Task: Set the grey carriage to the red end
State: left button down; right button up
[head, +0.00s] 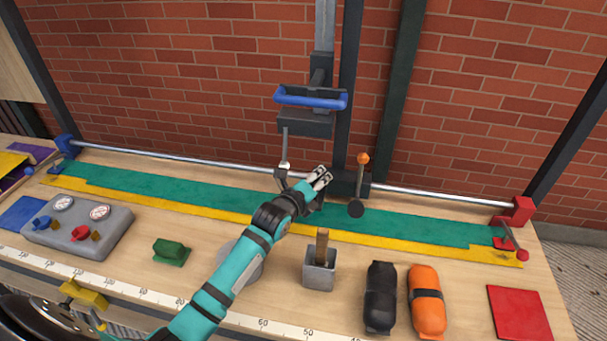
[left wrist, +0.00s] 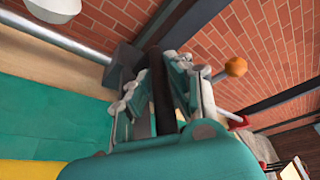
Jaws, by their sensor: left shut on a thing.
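The dark grey carriage (head: 348,186) sits on the long metal rail, right of the middle. An upright lever with an orange knob (head: 362,158) stands beside it, and the knob shows in the left wrist view (left wrist: 235,67). The red end (head: 523,210) is the block at the rail's right end. My left gripper (head: 320,178) is at the carriage's left side. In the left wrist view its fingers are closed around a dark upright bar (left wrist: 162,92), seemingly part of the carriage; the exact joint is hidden. My right gripper is not in view.
The blue end block (head: 66,145) is at the rail's left end. A blue handle (head: 310,98) hangs on the column above. A grey block with a wooden peg (head: 320,272), black and orange bundles (head: 428,305) stand in front. The rail right of the carriage looks clear.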

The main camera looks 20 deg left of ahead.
pick_arm(q)
jog(key=d, duration=0.2)
jog(key=w+d, duration=0.1)
jog(key=d, duration=0.2)
jog(key=shift+w, duration=0.1)
jog(key=c, duration=1.2)
grip_release()
jog(key=shift+c, duration=0.2)
notch_tip(320, 180, up, 10)
